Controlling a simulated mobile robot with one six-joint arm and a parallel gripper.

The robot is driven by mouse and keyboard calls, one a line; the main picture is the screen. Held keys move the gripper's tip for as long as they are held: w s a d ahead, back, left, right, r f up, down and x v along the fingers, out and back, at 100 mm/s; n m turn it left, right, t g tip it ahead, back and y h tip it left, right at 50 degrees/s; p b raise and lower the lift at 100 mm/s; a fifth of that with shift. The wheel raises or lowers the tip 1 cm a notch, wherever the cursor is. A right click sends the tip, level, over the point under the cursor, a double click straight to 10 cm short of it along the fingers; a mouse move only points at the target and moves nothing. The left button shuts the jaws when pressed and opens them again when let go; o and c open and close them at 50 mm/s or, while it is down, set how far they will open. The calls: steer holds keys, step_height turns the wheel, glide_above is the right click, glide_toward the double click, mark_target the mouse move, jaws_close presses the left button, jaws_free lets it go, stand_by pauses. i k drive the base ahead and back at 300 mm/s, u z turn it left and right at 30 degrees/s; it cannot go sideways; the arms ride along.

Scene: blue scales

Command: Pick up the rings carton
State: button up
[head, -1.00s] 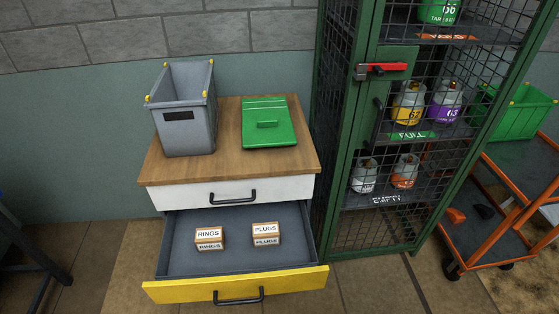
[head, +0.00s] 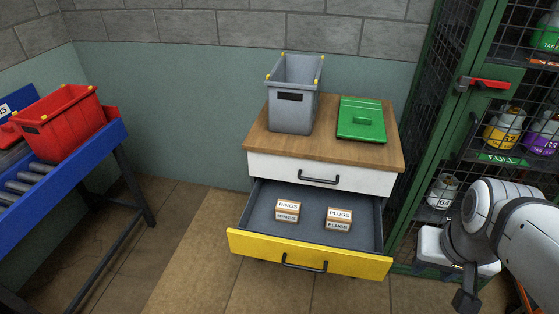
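The rings carton (head: 287,210) is a small brown box with a white label reading RINGS. It lies in the open lower drawer (head: 262,221), left of the middle. The plugs carton (head: 338,219), a similar box, lies to its right with a gap between them. My arm shows at the right edge, in front of the cage. My gripper (head: 466,300) seems to be the dark part at its lower end, well to the right of the drawer and apart from both cartons. Its fingers cannot be made out.
A grey bin (head: 292,110) and a green lid (head: 362,120) sit on the wooden cabinet top (head: 325,146). A green mesh cage (head: 426,110) with gas cylinders stands right. A red crate (head: 62,120) rests on a blue roller conveyor (head: 95,150) at left. Floor before the drawer is clear.

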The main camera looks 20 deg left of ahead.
mark_target(285, 211)
steer(key=u, duration=1.3)
steer(key=i, duration=0.95)
